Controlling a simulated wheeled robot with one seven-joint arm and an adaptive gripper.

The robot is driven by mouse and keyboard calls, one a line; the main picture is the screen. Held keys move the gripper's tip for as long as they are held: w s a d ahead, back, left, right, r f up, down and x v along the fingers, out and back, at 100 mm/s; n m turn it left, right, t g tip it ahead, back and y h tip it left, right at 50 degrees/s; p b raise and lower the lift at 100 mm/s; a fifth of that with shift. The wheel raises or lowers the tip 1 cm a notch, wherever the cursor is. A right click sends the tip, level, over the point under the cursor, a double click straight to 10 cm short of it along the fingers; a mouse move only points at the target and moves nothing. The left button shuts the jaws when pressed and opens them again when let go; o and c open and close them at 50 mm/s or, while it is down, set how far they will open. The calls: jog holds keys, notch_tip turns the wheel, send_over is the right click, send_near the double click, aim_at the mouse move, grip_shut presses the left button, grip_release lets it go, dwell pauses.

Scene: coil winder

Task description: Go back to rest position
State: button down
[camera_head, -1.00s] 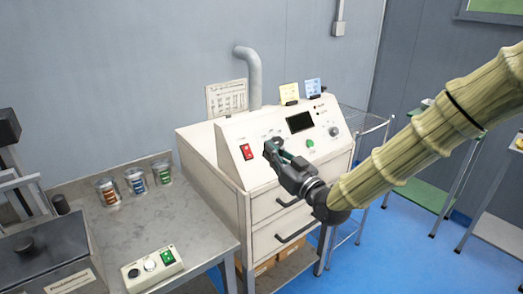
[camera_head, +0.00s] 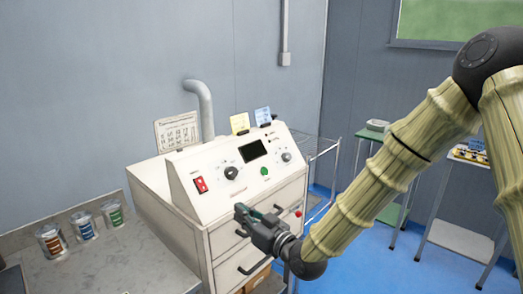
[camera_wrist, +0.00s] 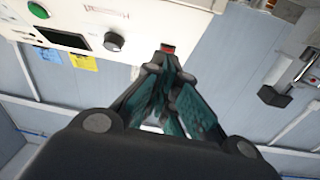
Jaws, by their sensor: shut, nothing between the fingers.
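My gripper (camera_head: 243,211) is shut and empty in front of the cream coil winder cabinet (camera_head: 182,215), below its sloped control panel. The panel carries a red switch (camera_head: 200,185), a black knob (camera_head: 231,173), a dark screen (camera_head: 253,150), a green button (camera_head: 264,171) and a smaller knob (camera_head: 286,156). In the wrist view the gripper's fingertips (camera_wrist: 167,62) are together, with the red switch (camera_wrist: 168,48) just beyond them in the picture. The dark screen (camera_wrist: 68,40) and green button (camera_wrist: 38,10) also show there. The gripper hides part of the cabinet's drawer front.
A grey bench (camera_head: 110,262) with several cups of coloured spools (camera_head: 83,226) stands at left. A wire rack (camera_head: 325,160) stands right of the cabinet. Side tables (camera_head: 460,238) stand further right. Blue floor (camera_head: 375,260) is open between them.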

jog(key=s+d+f+m+g+h, duration=0.25)
jog(key=s+d+f, duration=0.25)
jog(key=f, duration=0.6)
jog(key=s+d+f+m+g+h, duration=0.1)
jog(key=s+d+f+h, duration=0.3)
jog(key=f, duration=0.7)
jog(key=s+d+f+m+g+h, duration=0.1)
jog(key=s+d+f+m+g, duration=0.1)
jog(key=s+d+f, duration=0.65)
jog(key=s+d+f+m+g+h, duration=0.1)
jog(key=s+d+f+g, duration=0.1)
jog(key=s+d+f, duration=0.2)
jog(key=s+d+f+m+g+h, duration=0.1)
jog(key=s+d+f, duration=0.3)
jog(key=s, duration=0.7)
jog(key=s+d+f+m+g+h, duration=0.1)
jog(key=s+d+f+g+h, duration=0.2)
jog(key=s, duration=0.5)
notch_tip(320, 180, down, 4)
jog(key=shift+d+r+g, duration=0.15)
jog(key=shift+d+g, duration=0.4)
jog(key=shift+d, duration=0.55)
jog(key=shift+h, duration=0.25)
